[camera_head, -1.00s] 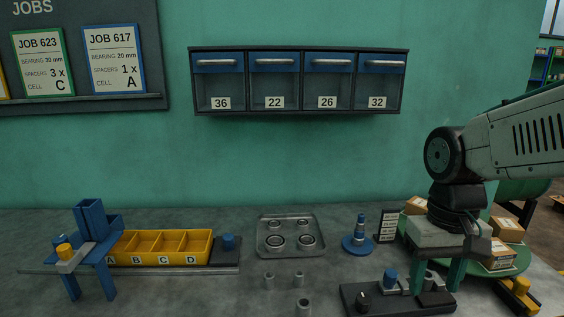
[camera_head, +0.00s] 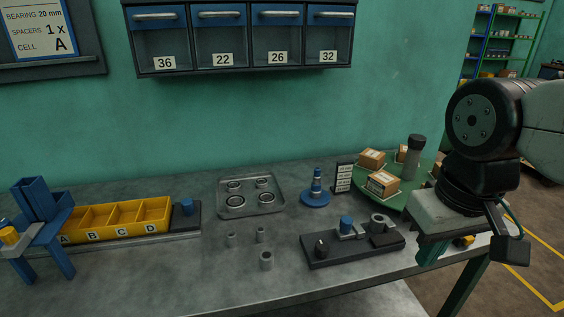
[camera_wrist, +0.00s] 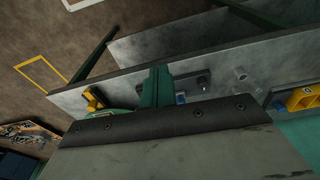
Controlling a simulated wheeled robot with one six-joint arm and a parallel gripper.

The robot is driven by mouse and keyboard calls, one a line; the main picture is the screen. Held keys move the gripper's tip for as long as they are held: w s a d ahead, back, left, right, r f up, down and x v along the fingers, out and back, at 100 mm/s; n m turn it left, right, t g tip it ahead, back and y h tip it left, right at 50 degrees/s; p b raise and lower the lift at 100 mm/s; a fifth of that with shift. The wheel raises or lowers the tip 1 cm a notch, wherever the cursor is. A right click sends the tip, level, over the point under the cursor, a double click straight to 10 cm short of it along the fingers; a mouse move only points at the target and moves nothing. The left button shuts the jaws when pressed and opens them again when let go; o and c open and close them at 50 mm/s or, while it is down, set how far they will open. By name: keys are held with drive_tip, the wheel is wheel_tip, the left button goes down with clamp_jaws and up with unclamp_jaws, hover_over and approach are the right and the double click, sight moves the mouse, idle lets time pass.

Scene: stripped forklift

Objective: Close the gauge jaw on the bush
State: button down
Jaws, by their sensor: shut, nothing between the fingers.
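The gauge (camera_head: 335,250) is a dark base on the bench, right of centre in the head view. A blue knob (camera_head: 347,224) stands on its grey sliding jaw (camera_head: 352,233). A grey ring-shaped bush (camera_head: 380,221) sits to the right of the jaw; I cannot tell whether they touch. My gripper (camera_head: 430,256) has green fingers pointing down, shut and empty, to the right of the gauge and apart from it. In the wrist view my fingers (camera_wrist: 158,72) also look together, with the gauge (camera_wrist: 200,80) beside them, partly hidden.
Loose grey cylinders (camera_head: 266,260) stand left of the gauge. Behind it are a blue peg stand (camera_head: 315,190), a small dark sign (camera_head: 343,178) and a green round table (camera_head: 402,196) with boxes. A metal tray (camera_head: 250,207) and yellow bin (camera_head: 116,219) lie further left.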

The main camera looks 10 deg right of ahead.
drive_tip(key=w+a+n+h, duration=0.1)
drive_tip(key=w+a+n, duration=0.3)
drive_tip(key=w, duration=0.3)
drive_tip(key=w+a+f+n+g+h, duration=0.1)
drive_tip(key=w+a+n+h, duration=0.1)
drive_tip(key=w+a+n, duration=0.3)
drive_tip(key=w+a+f+n+g+h, duration=0.1)
drive_tip(key=w+a+n, duration=0.3)
drive_tip(key=w+n, duration=0.3)
drive_tip(key=w, duration=0.4)
drive_tip(key=shift+w+a, duration=0.2)
drive_tip(key=shift+a, duration=0.05)
drive_tip(key=shift+f, duration=0.15)
approach(337, 231)
drive_tip(key=f, duration=0.1)
drive_tip(key=a+f, duration=0.1)
drive_tip(key=f, duration=0.1)
drive_tip(key=a+f, duration=0.1)
drive_tip(key=shift+w+f, duration=0.1)
drive_tip(key=shift+f, duration=0.3)
drive_tip(key=shift+s+d+r, duration=0.1)
drive_tip(key=shift+d, duration=0.5)
drive_tip(key=shift+s+d+r, duration=0.1)
drive_tip(key=shift+d, duration=1.05)
